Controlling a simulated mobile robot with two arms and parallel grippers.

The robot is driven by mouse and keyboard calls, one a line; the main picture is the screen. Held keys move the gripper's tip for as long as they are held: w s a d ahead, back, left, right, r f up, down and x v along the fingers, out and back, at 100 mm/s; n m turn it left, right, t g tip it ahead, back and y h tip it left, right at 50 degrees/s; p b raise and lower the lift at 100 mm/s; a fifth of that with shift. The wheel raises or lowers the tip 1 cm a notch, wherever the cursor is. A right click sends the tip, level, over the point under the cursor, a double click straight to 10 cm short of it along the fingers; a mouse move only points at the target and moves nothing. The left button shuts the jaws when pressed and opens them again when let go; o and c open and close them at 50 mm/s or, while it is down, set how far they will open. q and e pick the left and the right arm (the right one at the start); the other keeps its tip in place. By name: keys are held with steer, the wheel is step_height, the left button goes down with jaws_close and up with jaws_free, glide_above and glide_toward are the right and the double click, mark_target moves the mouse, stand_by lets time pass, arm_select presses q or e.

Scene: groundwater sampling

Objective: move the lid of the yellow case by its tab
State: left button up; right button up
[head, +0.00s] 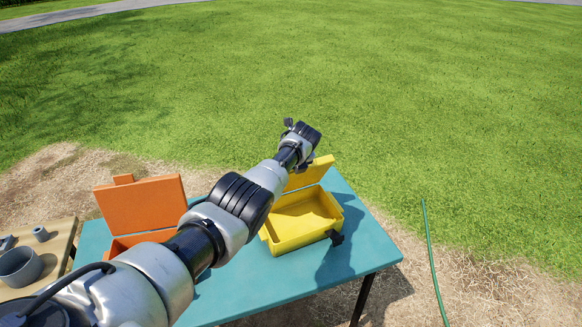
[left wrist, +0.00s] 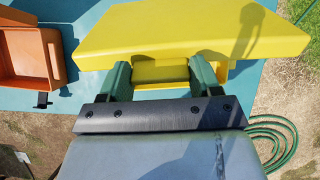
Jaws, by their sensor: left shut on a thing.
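The yellow case (head: 291,239) stands on the teal table with its inside showing and looking empty. Its lid (head: 318,172) is raised at the case's far side, partly hidden by my left arm. In the left wrist view the lid (left wrist: 190,33) spans the top of the picture. My left gripper (left wrist: 160,74) has its two green fingers on either side of the yellow tab (left wrist: 160,73) at the lid's edge and is shut on it. In the head view my left wrist is above the lid, and the fingertips are hidden. My right gripper is in neither view.
An orange case (head: 142,205) with its lid up stands left of the yellow one on the teal table (head: 345,262). A wooden table (head: 62,240) with a grey cup (head: 19,267) is at far left. A green hose (head: 433,262) lies on the ground at right.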

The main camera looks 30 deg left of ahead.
arm_select(q)
steer(key=shift+w, duration=0.1)
steer(key=o, duration=1.3)
steer(key=shift+r, duration=0.1)
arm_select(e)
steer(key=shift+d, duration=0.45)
arm_select(q)
steer(key=shift+d+r+p, duration=0.1)
steer(key=shift+r+p, duration=0.25)
steer(key=shift+p, duration=0.05)
steer(key=shift+p+v, duration=0.4)
steer(key=shift+v, duration=4.65)
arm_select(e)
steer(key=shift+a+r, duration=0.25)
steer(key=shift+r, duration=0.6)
